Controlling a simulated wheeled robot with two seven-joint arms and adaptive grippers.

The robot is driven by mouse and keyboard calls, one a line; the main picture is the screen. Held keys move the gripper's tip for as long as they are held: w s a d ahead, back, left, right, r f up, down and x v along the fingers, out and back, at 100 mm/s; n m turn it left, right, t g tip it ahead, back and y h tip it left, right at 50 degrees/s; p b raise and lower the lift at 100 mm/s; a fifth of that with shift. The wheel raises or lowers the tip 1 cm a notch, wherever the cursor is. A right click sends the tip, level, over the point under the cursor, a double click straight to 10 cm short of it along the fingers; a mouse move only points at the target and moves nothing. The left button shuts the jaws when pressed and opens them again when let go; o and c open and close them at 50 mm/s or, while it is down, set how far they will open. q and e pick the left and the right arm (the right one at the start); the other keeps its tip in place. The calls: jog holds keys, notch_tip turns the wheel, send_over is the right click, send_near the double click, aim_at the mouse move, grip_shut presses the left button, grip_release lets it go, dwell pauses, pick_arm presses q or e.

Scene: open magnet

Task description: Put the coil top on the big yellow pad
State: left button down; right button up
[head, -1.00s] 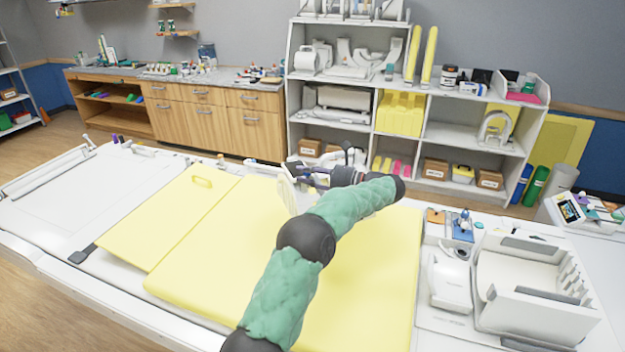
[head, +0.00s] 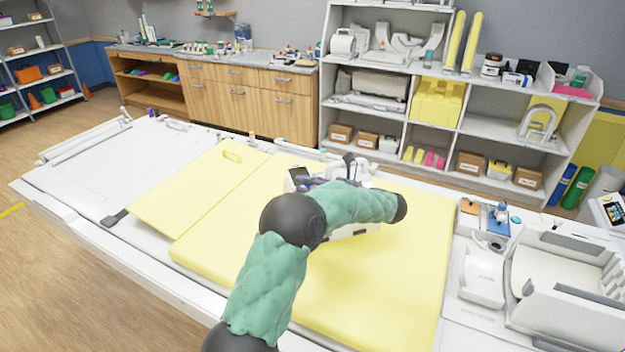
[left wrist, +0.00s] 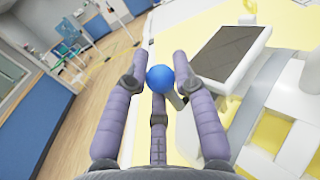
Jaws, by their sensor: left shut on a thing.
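The white coil top (head: 352,232) is over the far middle of the big yellow pad (head: 400,270), largely hidden behind my left arm. Whether it touches the pad I cannot tell. My left gripper (head: 320,184) is partly hidden by its own arm in the head view. In the left wrist view, its purple fingers (left wrist: 160,72) are shut around a blue ball knob (left wrist: 160,79) on a grey stem. White parts of the coil top (left wrist: 300,105) and a dark flat screen (left wrist: 222,54) lie to the right of the fingers. My right gripper is out of view.
A thinner yellow pad (head: 195,190) with a handle lies left of the big pad. A white open box-like coil part (head: 565,265) and small items stand at the right of the bench. White shelves (head: 440,110) stand behind. The near part of the big pad is clear.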

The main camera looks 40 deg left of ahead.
pick_arm(q)
jog(key=shift+s+f, duration=0.15)
jog(key=shift+s, duration=0.05)
notch_tip(320, 180, down, 3)
jog(key=shift+s+a+f+b, duration=0.1)
jog(key=shift+f+b, duration=0.1)
jog(key=shift+b, duration=0.75)
jog(key=shift+r, duration=0.1)
jog(key=c, duration=1)
grip_release()
jog(key=shift+s+f, duration=0.1)
jog(key=shift+f, duration=0.1)
